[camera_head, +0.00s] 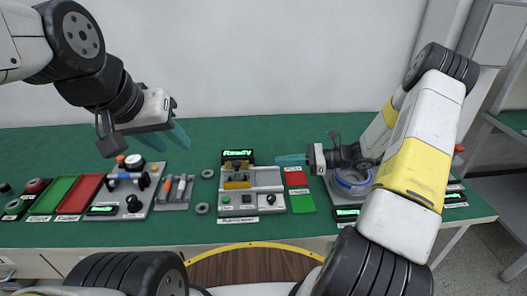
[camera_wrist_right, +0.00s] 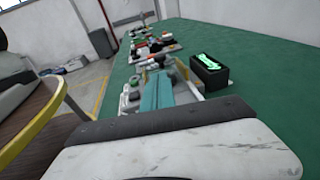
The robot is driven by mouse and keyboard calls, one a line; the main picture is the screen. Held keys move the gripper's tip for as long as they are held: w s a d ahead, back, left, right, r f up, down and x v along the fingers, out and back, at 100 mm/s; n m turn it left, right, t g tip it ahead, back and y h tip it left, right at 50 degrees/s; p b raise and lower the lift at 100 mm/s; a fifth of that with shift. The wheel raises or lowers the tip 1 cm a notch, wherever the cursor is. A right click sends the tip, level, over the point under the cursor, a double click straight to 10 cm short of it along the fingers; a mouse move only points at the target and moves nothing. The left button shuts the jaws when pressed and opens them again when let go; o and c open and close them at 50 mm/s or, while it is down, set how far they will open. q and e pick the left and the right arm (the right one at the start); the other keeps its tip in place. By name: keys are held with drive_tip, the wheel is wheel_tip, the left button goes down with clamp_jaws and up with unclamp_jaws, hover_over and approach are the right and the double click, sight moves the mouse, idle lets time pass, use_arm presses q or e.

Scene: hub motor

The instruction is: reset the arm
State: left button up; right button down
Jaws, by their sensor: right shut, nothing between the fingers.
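My left gripper (camera_head: 180,136) hangs in the air at the upper left, above the back of the green bench. Its teal fingers point down and right; their spacing is unclear, and nothing is visibly held. My right gripper (camera_head: 291,160) reaches left from the right arm, over the bench beside the middle station. Its teal fingers are together and empty; they also show in the right wrist view (camera_wrist_right: 157,92). The middle station (camera_head: 250,190) has a display reading "Ready" (camera_head: 238,155) and a yellow fixture (camera_head: 237,180).
A red pad (camera_head: 296,178) and green pad (camera_head: 302,201) lie below the right gripper. Left are a tool station (camera_head: 128,188), a holder with screwdriver-like tools (camera_head: 177,190), and green (camera_head: 52,194) and red (camera_head: 79,194) trays. A blue ring (camera_head: 352,182) sits under my right arm.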

drive_tip(key=s+d+r+n+t+h, duration=0.2)
drive_tip(key=s+r+n+h, duration=1.1)
drive_tip(key=s+r+n, duration=0.7)
wheel_tip(320, 180, up, 4)
drive_tip(key=shift+s+d+t+h, duration=0.15)
drive_tip(key=shift+s+t+h, duration=0.25)
drive_tip(key=shift+s+t, duration=0.65)
drive_tip(key=shift+s+g, duration=0.2)
drive_tip(key=shift+g, duration=0.05)
